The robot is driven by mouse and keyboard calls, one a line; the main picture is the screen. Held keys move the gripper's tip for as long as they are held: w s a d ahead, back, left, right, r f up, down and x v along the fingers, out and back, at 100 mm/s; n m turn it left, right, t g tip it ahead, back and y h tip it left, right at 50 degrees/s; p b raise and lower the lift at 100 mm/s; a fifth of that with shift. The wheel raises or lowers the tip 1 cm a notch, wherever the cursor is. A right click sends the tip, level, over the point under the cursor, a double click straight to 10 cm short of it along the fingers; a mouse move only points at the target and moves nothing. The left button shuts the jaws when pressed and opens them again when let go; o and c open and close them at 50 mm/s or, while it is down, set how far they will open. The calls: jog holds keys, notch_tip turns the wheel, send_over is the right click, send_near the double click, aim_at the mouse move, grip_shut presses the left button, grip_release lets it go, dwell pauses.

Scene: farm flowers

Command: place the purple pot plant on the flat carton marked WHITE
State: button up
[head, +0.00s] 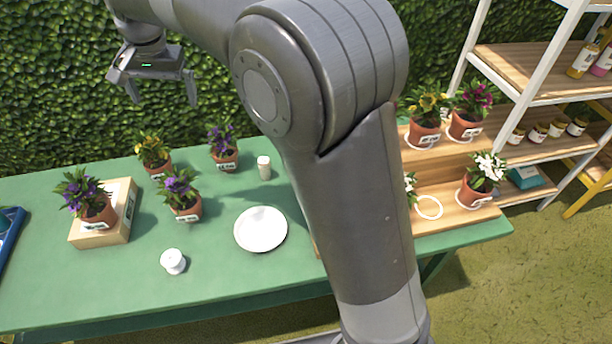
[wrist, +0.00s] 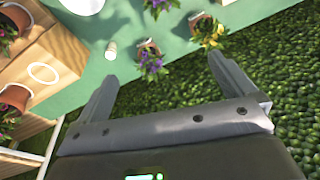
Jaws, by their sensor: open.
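A purple pot plant (head: 87,200) stands upright on a flat tan carton (head: 122,226) at the left of the green table. The carton's label is too small to read. A second purple plant (head: 182,195) stands on the table right of the carton. A third (head: 223,147) stands farther back, near a small white bottle; it also shows in the wrist view (wrist: 150,64). My gripper (head: 163,98) is open and empty, raised above and behind the plants against the hedge. In the wrist view its fingers (wrist: 162,60) are spread, with nothing between them held.
A yellow-flowered plant (head: 152,150) stands among the purple ones. A white plate (head: 261,229), a white jar (head: 173,262) and the white bottle (head: 264,167) are on the table (head: 100,293). A wooden stepped stand (head: 440,173) holds plants at right, partly hidden by my arm.

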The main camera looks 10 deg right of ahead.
jog(key=s+d+r+n+t, duration=0.1)
jog(key=s+d+r, duration=0.1)
jog(key=s+d, duration=0.6)
jog(key=s+d+r+t, duration=0.15)
jog(key=s+d, duration=0.25)
jog(key=d, duration=0.8)
jog(key=s+d+f, duration=0.3)
jog(key=s+d, duration=0.2)
jog(key=s, duration=0.3)
jog(key=s+d+f+n+t+h, duration=0.1)
jog(key=s+d+f, duration=0.3)
jog(key=s+d, duration=0.2)
jog(key=shift+s+f, duration=0.2)
jog(key=shift+s, duration=0.65)
